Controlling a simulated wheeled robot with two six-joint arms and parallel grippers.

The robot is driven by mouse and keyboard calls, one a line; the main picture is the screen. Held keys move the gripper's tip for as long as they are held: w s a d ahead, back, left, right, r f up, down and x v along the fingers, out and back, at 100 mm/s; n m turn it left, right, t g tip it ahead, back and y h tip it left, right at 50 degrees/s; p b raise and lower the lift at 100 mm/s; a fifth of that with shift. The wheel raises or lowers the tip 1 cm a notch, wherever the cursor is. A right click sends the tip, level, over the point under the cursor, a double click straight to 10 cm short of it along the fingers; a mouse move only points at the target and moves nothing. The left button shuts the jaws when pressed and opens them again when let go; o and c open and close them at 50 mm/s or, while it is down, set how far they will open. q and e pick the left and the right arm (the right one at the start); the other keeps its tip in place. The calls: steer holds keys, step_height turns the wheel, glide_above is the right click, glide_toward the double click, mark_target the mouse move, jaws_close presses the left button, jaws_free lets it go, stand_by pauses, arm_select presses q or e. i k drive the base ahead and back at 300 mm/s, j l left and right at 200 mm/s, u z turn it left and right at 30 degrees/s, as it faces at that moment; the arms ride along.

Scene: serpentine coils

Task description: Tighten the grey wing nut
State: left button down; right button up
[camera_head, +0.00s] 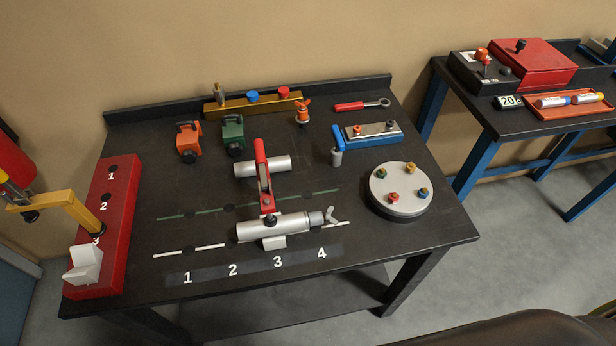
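The cylinder lies level on a small silver block (273,242). I cannot tell how tightly the nut is seated. A bar with a red handle (262,165) rises behind the cylinder and crosses a second silver cylinder (247,168). I see neither of my grippers for sure in this view.
A round silver plate (397,205) with coloured knobs stands to the right. A red block (118,205) numbered 1 to 3 is at left, with a yellow bar (75,207) reaching over it. A numbered strip (255,267) lies in front of the cylinder.

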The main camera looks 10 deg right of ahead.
mark_target(332, 221)
steer(key=l+u, duration=0.2)
steer(key=l, duration=0.25)
steer(key=k+l+u, duration=0.2)
steer(key=l, duration=0.3)
steer(key=l+u, duration=0.15)
steer(key=l, duration=0.3)
